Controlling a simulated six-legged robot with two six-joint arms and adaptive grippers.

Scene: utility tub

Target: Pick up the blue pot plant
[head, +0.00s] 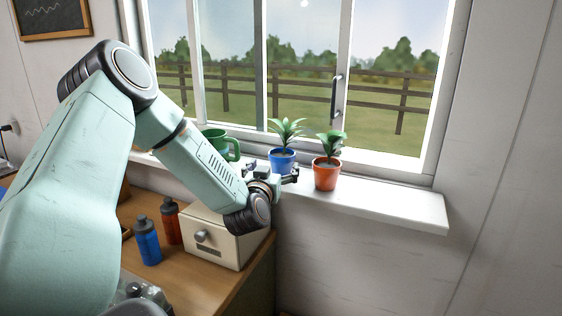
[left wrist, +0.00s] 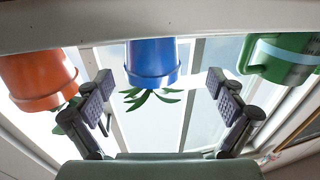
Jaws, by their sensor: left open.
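The blue pot plant (head: 283,161) stands upright on the white windowsill, its green leaves above the rim. In the left wrist view, which is upside down, the blue pot (left wrist: 152,62) appears at the top centre, between the lines of the two fingers and beyond them. My left gripper (head: 271,173) is open and empty, just in front of the blue pot in the head view, covering part of its lower left. It also shows in the left wrist view (left wrist: 160,84) with its fingers spread wide. I cannot tell whether a finger touches the pot. My right gripper is out of view.
An orange pot plant (head: 326,176) stands close on the right on the windowsill (head: 400,202). A green mug (head: 217,143) stands on the left. Below are a white drawer box (head: 222,240), a blue bottle (head: 147,242) and a red bottle (head: 170,222). The sill's right end is clear.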

